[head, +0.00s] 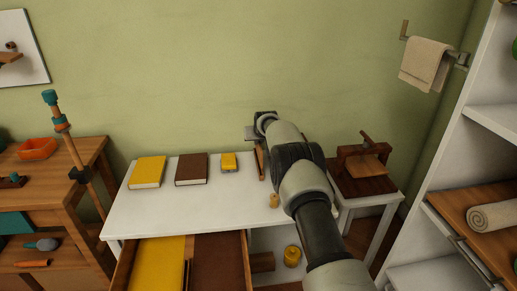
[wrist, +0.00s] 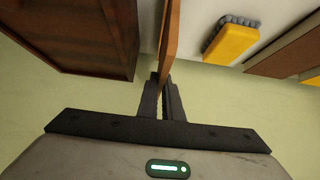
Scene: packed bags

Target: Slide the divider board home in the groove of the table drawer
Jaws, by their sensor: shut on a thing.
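My gripper (wrist: 163,82) is shut on a thin orange-brown board (wrist: 170,32), held on edge, in the wrist view. In the head view the board (head: 260,163) shows as a narrow strip beside my arm, over the rear of the white table (head: 150,210); my wrist hides part of it. I cannot tell whether its lower edge touches the tabletop. The table drawer (head: 246,262) is pulled out at the front, below and left of my gripper. Yellow and brown flat areas fill it, with a narrow wooden piece (head: 188,274) between them. The groove is not clearly visible.
A yellow book (head: 147,172), a brown book (head: 191,169) and a yellow brush-like block (head: 229,162) lie left of the board. A small tan object (head: 273,200) stands near the front. A wooden stand (head: 362,165) is at right. The front left tabletop is clear.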

